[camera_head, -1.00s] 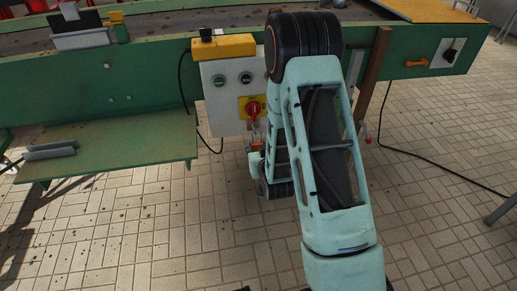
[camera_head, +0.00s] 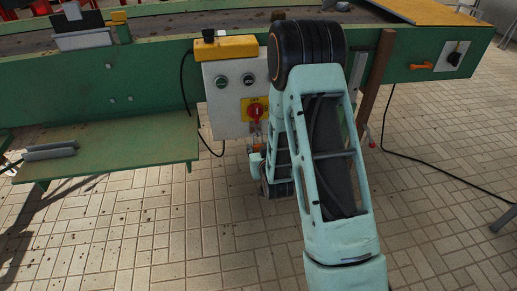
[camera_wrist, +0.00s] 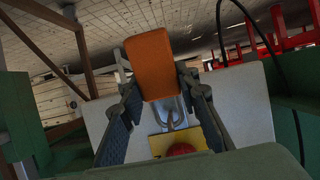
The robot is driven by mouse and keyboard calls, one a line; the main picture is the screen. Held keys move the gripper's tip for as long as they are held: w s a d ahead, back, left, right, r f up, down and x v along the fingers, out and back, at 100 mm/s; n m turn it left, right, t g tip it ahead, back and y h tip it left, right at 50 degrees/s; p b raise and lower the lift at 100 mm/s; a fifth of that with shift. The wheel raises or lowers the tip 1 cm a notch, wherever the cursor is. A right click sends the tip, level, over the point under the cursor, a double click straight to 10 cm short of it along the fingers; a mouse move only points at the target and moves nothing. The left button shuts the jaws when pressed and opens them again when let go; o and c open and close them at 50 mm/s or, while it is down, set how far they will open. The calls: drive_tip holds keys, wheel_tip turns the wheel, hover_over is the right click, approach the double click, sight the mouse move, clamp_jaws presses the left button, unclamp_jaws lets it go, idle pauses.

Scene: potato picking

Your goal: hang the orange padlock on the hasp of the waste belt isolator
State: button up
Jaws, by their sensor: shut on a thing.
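My gripper (camera_wrist: 160,88) is shut on the orange padlock (camera_wrist: 151,62), whose body sits between the two fingertips in the wrist view. The padlock's metal shackle (camera_wrist: 185,106) points toward a yellow plate (camera_wrist: 160,145) with a red knob (camera_wrist: 180,150). The shackle overlaps a metal loop in front of the plate; I cannot tell whether it passes through. In the head view the red knob (camera_head: 257,110) is on the front of a grey box (camera_head: 225,115) with a yellow top. My gripper is just below the knob, largely hidden by my arm.
The box is mounted on a green conveyor frame (camera_head: 60,95). A green shelf (camera_head: 110,145) juts out at the left. A brown post (camera_head: 375,90) stands right of my arm. Another panel with a black knob (camera_head: 454,57) is farther right. A black cable (camera_head: 430,165) crosses the tiled floor.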

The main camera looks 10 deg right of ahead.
drive_tip(key=o, duration=1.3)
